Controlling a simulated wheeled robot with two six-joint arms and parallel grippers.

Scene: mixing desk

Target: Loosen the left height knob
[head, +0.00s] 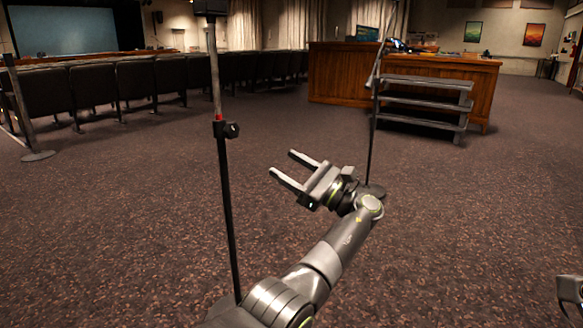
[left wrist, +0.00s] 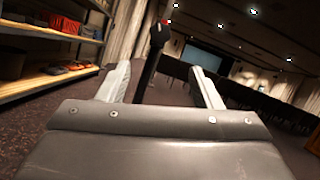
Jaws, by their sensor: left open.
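The left stand is a thin upright pole (head: 229,210), black below and grey above. Its black height knob (head: 232,130) sticks out to the right just below a red collar (head: 219,118). My left gripper (head: 282,162) is open and empty, to the right of the pole and lower than the knob, with its fingers pointing up and left, apart from the knob. In the left wrist view the dark pole with the knob (left wrist: 159,34) at its upper part shows beyond and between the two open fingers. A piece of my right arm or gripper (head: 570,291) shows at the lower right edge.
A second thin pole (head: 372,130) stands to the right, behind my left arm. Wooden desk (head: 340,75) and dark stepped rack (head: 425,105) stand behind it. Rows of dark seats (head: 90,85) line the back left. A shelf (left wrist: 45,80) with small objects shows in the wrist view.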

